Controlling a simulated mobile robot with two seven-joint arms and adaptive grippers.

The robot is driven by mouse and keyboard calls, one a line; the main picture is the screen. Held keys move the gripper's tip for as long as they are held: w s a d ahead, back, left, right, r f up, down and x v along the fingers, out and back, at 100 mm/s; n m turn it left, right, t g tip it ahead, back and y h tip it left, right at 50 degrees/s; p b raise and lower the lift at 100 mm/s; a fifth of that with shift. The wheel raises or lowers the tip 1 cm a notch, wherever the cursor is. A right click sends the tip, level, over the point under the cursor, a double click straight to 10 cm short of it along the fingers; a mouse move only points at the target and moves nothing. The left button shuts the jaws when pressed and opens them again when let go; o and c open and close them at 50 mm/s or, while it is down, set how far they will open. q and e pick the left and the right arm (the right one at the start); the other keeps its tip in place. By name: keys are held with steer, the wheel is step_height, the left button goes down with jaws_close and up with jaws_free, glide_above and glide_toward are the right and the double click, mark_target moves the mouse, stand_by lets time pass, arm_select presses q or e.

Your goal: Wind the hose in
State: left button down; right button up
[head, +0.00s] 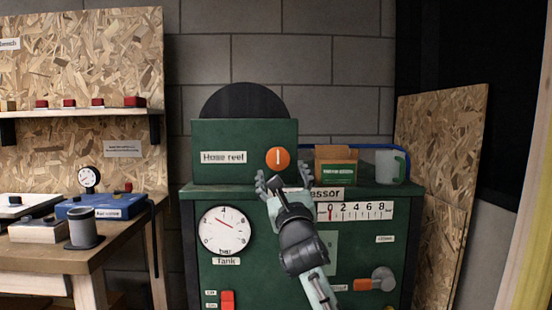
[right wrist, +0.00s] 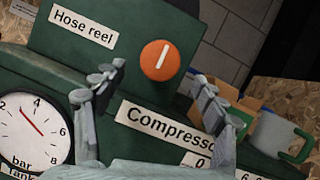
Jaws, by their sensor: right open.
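The hose reel is a green box (head: 225,135) with a label "Hose reel" and a dark round drum (head: 245,101) behind its top. It stands on the green compressor cabinet (head: 212,282). An orange round knob (head: 278,159) with a white upright mark sits at the right of the box front; it also shows in the right wrist view (right wrist: 160,61). My right gripper (head: 283,181) is open and empty, just below and in front of the knob. In the right wrist view its fingers (right wrist: 155,95) stand apart, with the knob ahead between them. My left gripper is not in view.
The cabinet front has a tank gauge (head: 224,231), a red switch (head: 228,300) and a grey valve (head: 382,279). A workbench (head: 125,243) stands left.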

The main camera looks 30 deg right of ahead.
mark_target(278, 160)
steer(key=p+x, duration=0.1)
steer(key=x, duration=0.6)
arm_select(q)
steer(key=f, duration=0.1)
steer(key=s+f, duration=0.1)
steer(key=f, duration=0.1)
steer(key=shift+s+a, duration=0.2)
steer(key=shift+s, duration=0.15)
arm_select(e)
steer(key=shift+c, duration=0.2)
steer(key=c, duration=1.1)
steer(key=shift+m, duration=0.5)
